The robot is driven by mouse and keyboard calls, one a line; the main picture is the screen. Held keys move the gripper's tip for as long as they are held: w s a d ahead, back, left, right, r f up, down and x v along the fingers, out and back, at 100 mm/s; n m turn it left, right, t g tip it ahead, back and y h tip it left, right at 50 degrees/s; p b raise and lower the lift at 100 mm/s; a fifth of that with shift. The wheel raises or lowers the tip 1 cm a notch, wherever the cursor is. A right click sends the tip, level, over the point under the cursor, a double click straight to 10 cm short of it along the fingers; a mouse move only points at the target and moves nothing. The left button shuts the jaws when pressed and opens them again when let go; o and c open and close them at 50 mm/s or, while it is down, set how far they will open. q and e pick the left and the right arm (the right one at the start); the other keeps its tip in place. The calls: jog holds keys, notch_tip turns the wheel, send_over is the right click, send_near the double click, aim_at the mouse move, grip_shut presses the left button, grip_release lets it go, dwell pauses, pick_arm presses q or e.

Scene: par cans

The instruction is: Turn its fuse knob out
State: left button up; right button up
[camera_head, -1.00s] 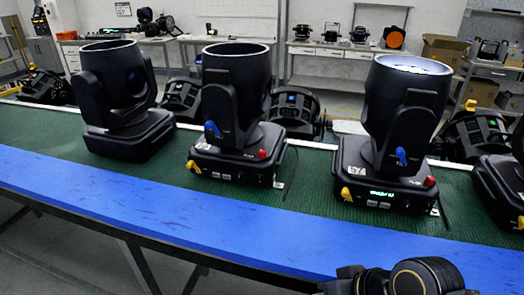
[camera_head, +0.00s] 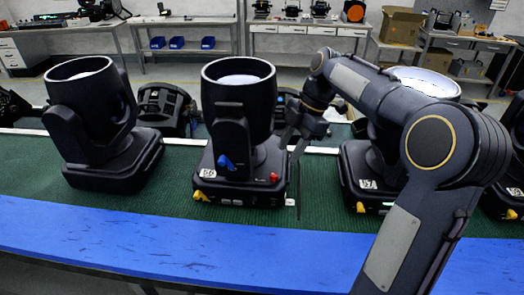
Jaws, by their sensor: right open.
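A black par can (camera_head: 238,110) with an open round top stands upright on its base in the middle. A red knob (camera_head: 274,177) sits at the base's right front corner, a blue knob (camera_head: 226,161) on its yoke, and a yellow knob (camera_head: 200,196) at the left front corner. Which knob is the fuse knob is not labelled legibly. My right gripper (camera_head: 297,145) is open, just right of this can's yoke, above and slightly right of the red knob, apart from it. My left gripper is not in view.
Another par can (camera_head: 100,125) stands at left. A third, numbered 57 (camera_head: 368,184), is partly hidden behind my right arm, with another at the right edge. They stand on a green mat (camera_head: 180,200) with a blue front strip (camera_head: 150,240). The mat between the left and middle cans is clear.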

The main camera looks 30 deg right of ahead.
aim_at(275, 174)
jog(key=shift+n, duration=0.3)
jog(key=x, duration=0.7)
jog(key=shift+w+a+f+p, duration=0.1)
jog(key=shift+w+f+p, duration=0.2)
jog(key=shift+p, duration=0.1)
grip_shut()
